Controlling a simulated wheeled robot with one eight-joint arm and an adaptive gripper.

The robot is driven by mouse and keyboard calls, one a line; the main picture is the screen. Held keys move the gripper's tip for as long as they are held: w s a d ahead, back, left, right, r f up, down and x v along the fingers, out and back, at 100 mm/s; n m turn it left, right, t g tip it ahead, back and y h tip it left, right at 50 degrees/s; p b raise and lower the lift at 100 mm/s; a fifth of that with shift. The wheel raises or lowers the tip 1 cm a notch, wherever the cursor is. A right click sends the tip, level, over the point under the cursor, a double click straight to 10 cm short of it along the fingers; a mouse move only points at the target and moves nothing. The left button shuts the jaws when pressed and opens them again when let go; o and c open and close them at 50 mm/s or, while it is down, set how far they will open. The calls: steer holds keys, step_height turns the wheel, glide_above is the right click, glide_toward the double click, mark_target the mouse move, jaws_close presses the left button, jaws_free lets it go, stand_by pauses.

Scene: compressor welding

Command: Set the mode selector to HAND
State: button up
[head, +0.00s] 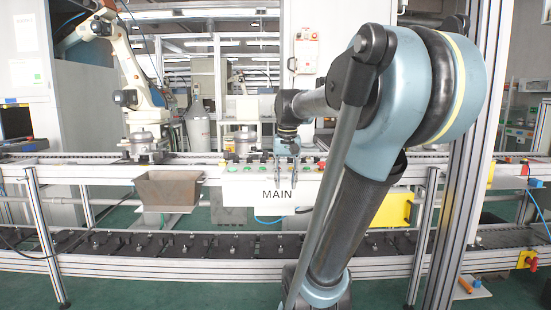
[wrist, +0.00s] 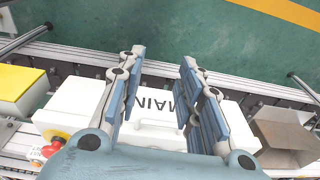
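A white control box (head: 240,190) marked MAIN hangs on the front rail of the conveyor. Green round buttons (head: 233,168) show on its top at the left, and a red button (head: 320,165) at the right end. I cannot make out the mode selector in either view. My gripper (head: 287,178) is in front of the right half of the box, fingers pointing down. In the wrist view my gripper (wrist: 162,62) is open and empty, with a wide gap between its blue pads. The box (wrist: 75,105) lies beyond the fingers, and the red button (wrist: 40,152) is at lower left.
A brown metal bin (head: 167,190) hangs left of the box; it also shows in the wrist view (wrist: 285,135). A yellow box (head: 398,208) is on the right. A lower conveyor (head: 150,245) runs below. A white robot arm (head: 135,70) stands behind at left.

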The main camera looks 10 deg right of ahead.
steer(key=w+d+r+m, duration=0.1)
steer(key=w+r, duration=0.5)
steer(key=w, duration=0.4)
steer(key=w+r+m+g, duration=0.1)
steer(key=w+r+m, duration=0.1)
steer(key=w+r, duration=0.65)
steer(key=w+d+r+m, duration=0.1)
steer(key=w+r, duration=0.3)
steer(key=w, duration=0.8)
step_height(320, 180, down, 17)
steer(key=shift+f, duration=0.1)
jaws_close()
